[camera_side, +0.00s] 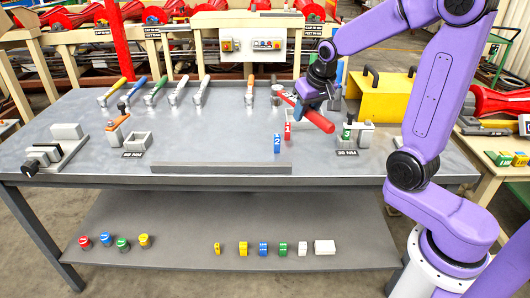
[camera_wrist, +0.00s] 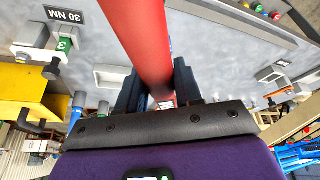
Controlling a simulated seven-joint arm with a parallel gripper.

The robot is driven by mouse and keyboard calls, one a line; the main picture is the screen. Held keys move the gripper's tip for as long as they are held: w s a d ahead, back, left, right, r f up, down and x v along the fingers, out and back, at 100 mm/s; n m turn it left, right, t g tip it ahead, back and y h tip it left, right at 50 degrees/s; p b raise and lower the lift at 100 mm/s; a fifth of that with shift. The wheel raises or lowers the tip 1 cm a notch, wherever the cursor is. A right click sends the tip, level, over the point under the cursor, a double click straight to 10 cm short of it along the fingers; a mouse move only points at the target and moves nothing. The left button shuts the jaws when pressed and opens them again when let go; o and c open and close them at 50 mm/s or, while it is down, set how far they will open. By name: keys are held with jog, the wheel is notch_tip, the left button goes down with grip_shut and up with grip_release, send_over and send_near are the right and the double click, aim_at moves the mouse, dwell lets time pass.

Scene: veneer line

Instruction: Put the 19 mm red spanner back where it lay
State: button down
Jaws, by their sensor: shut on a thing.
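The red spanner (camera_side: 318,121) is held tilted above the right half of the grey bench, with its thick red end low and to the right. In the wrist view its red shaft (camera_wrist: 140,38) runs between the fingers and out of the top of the picture. My gripper (camera_side: 310,100) is shut on it; in the wrist view the dark fingers (camera_wrist: 158,88) stand on both sides of the shaft. No size mark is readable on it. A row of other spanners with coloured handles, such as a yellow one (camera_side: 112,91) and a blue one (camera_side: 135,88), lies along the bench's back.
A blue block marked 2 (camera_side: 277,144) and a red block marked 1 (camera_side: 288,130) stand left of the held spanner. A green block marked 3 (camera_side: 347,132) stands right, by a 30 NM label (camera_side: 347,153). A yellow box (camera_side: 383,100) is behind. The bench's left-middle is mostly clear.

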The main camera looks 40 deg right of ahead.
dwell(0.3)
jog(key=w+a+f+m, duration=0.1)
jog(key=w+f, duration=0.2)
jog(key=w, duration=0.4)
jog(key=w+a+f+m+h, duration=0.1)
jog(key=w+a+f+m, duration=0.1)
jog(key=w, duration=0.4)
jog(key=w+a+f+m+g, duration=0.1)
jog(key=w+a+f+m, duration=0.1)
jog(key=w+f, duration=0.3)
jog(key=w, duration=0.2)
jog(key=shift+w+a+h, duration=0.2)
jog(key=shift+w+h, duration=0.1)
jog(key=shift+f, duration=2.9)
jog(key=shift+a, duration=0.15)
jog(key=shift+w+a+m, duration=0.2)
jog(key=shift+w+m, duration=0.05)
jog(key=shift+m, duration=0.05)
